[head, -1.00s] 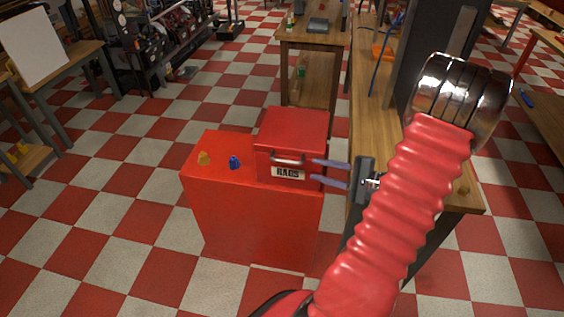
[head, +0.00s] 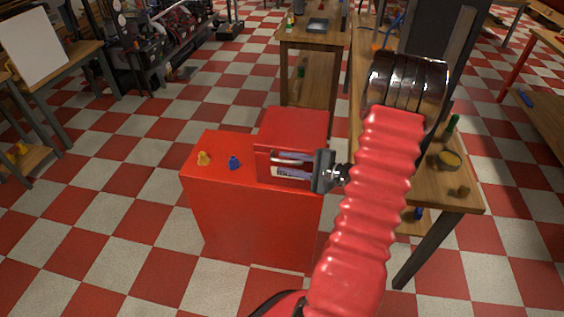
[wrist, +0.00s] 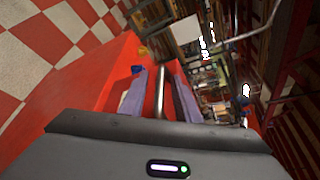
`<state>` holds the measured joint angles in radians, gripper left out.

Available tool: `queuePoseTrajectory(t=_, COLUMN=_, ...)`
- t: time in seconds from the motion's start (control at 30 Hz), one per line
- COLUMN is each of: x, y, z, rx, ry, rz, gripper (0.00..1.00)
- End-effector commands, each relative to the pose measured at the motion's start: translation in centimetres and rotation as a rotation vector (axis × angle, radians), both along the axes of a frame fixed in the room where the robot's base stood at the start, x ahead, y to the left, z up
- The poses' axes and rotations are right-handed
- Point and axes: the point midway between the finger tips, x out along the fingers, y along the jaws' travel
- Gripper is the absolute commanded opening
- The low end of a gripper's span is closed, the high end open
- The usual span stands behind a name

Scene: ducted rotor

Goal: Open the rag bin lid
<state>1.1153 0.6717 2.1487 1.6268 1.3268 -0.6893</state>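The red rag bin (head: 292,128) stands on a red cabinet, with its lid (head: 295,119) shut. The metal handle (head: 288,155) on its front is partly covered by my gripper (head: 286,165) in the head view. The RAGS label (head: 282,172) below the handle is partly hidden by a finger. In the wrist view the handle (wrist: 160,92) runs between the two purple fingers of my gripper (wrist: 157,78). The fingers are apart, with a gap visible on each side of the handle.
On the red cabinet top (head: 215,172), a yellow piece (head: 203,158) and a blue piece (head: 234,163) stand left of the bin. A wooden workbench (head: 440,192) is close on the right, behind my arm.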

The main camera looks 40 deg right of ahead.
Motion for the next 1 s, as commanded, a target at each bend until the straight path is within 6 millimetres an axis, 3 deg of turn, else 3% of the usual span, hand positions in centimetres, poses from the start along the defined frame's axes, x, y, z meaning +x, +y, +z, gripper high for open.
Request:
queuePoseTrajectory(t=0.2, x=1.8, y=0.6, z=-0.5, rx=-0.001, ry=0.001, rz=0.002, gripper=0.29)
queuePoseTrajectory(t=0.57, x=2.1, y=0.7, z=-0.5, rx=0.000, ry=0.001, rz=0.001, gripper=0.29)
queuePoseTrajectory(t=1.0, x=2.1, y=0.8, z=-0.6, rx=0.000, ry=0.002, rz=0.002, gripper=0.00)
